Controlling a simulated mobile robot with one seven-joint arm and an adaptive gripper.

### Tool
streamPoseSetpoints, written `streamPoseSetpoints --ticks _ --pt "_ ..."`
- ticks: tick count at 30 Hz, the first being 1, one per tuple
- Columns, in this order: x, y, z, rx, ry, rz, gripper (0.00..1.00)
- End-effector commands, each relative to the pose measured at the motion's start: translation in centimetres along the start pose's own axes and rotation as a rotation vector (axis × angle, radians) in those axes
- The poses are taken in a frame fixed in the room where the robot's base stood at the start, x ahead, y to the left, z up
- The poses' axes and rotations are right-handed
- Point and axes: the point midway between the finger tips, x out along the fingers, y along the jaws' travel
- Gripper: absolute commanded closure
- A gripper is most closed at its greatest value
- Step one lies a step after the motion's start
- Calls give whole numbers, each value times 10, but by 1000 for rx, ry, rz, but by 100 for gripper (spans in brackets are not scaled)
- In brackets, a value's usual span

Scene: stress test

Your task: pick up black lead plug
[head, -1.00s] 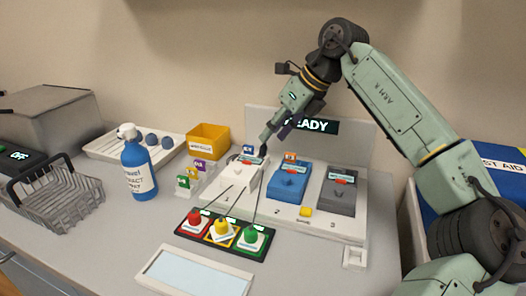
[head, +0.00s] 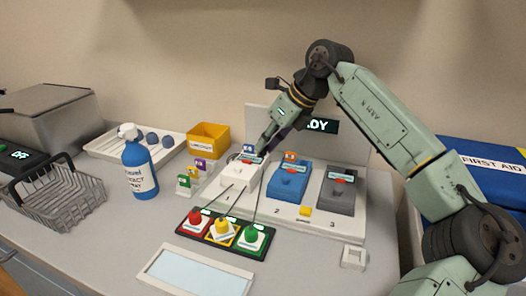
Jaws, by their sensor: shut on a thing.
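My gripper (head: 261,150) points down at the back of the white module (head: 241,178) in the head view. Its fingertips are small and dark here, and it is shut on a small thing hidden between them. I cannot make out a black lead plug clearly in this view.
A blue module (head: 287,184) and a dark grey module (head: 337,195) stand right of the white one. Small coloured tags (head: 184,186), a blue spray bottle (head: 138,168), a yellow bin (head: 208,138) and a wire basket (head: 58,200) are left.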

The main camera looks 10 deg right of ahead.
Motion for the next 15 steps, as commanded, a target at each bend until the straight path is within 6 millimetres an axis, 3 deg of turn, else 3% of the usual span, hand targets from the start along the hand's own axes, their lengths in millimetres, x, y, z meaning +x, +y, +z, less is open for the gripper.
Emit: streamPoseSetpoints --ticks 4,15 --pt "0 0 0 0 0 0 100" --pt "-4 0 3 0 0 -1 100"
